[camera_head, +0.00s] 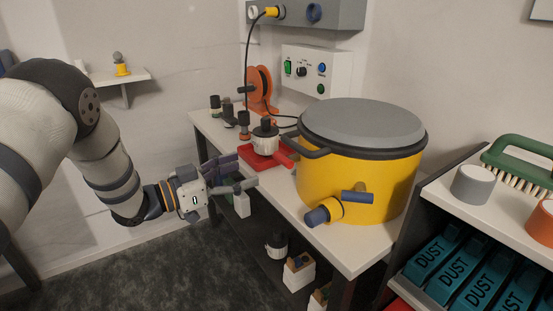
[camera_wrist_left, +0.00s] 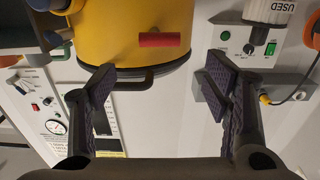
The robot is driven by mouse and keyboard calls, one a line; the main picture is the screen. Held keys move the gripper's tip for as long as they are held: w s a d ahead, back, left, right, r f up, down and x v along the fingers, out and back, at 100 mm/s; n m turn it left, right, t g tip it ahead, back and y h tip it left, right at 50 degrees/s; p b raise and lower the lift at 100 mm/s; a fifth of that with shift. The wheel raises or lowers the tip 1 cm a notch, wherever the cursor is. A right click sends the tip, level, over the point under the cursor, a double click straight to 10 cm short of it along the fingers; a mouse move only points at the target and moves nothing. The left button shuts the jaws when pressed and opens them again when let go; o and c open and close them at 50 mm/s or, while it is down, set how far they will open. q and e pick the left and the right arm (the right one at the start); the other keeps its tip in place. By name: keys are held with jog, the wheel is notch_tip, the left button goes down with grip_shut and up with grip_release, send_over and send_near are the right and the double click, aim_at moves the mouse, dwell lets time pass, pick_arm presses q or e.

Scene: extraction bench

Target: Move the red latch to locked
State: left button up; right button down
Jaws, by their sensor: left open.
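The red latch (camera_head: 284,159) is a short red bar at the left side of the yellow pot (camera_head: 350,185), close to the pot's dark side handle. In the left wrist view the red latch (camera_wrist_left: 160,40) lies roughly level across the yellow wall, above the dark handle. My left gripper (camera_head: 240,173) is at the bench's left edge, left of the latch and apart from it. In the left wrist view its padded fingers (camera_wrist_left: 160,88) are spread wide with nothing between them; the latch shows beyond and above the gap. My right gripper is not in view.
A red tray (camera_head: 253,161) with a white, dark-topped container (camera_head: 265,138) stands just behind the latch. A blue-capped yellow valve (camera_head: 325,212) and blue bar (camera_head: 357,197) stick out from the pot's front. An orange reel (camera_head: 262,85) stands farther back. The bench's near end is clear.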

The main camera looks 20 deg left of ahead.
aim_at(280, 160)
pick_arm(q)
jog(key=b+x, duration=0.1)
jog(key=x, duration=0.9)
jog(key=shift+d+f, duration=0.1)
jog(key=shift+d, duration=0.1)
jog(key=shift+w, duration=0.1)
jog(key=c, duration=1.2)
